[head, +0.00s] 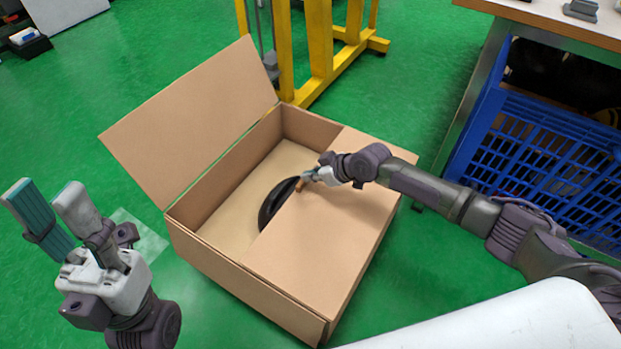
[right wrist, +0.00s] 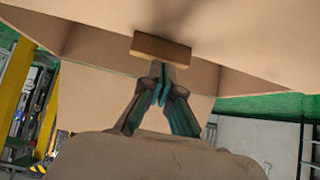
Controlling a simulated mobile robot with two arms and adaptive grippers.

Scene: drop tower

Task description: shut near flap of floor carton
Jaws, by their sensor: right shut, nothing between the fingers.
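The floor carton (head: 225,265) stands on the green floor in the middle of the head view. Its near flap (head: 325,235), on the right, lies about level across the right part of the opening. I cannot tell whether it rests fully on the rim. A small brown tab (head: 300,185) is at the flap's free edge; it also shows in the right wrist view (right wrist: 162,48). My right gripper (head: 311,175) is shut and empty, its fingertips close by the tab; contact is unclear. They also show in the right wrist view (right wrist: 160,70). My left gripper (head: 47,190) is open and empty, left of the carton.
The carton's far flap (head: 195,120) stands open at the left. A black round object (head: 276,203) lies inside, partly hidden by the near flap. A yellow frame (head: 318,50) stands behind. A blue crate (head: 540,165) sits under a table (head: 560,22) at the right.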

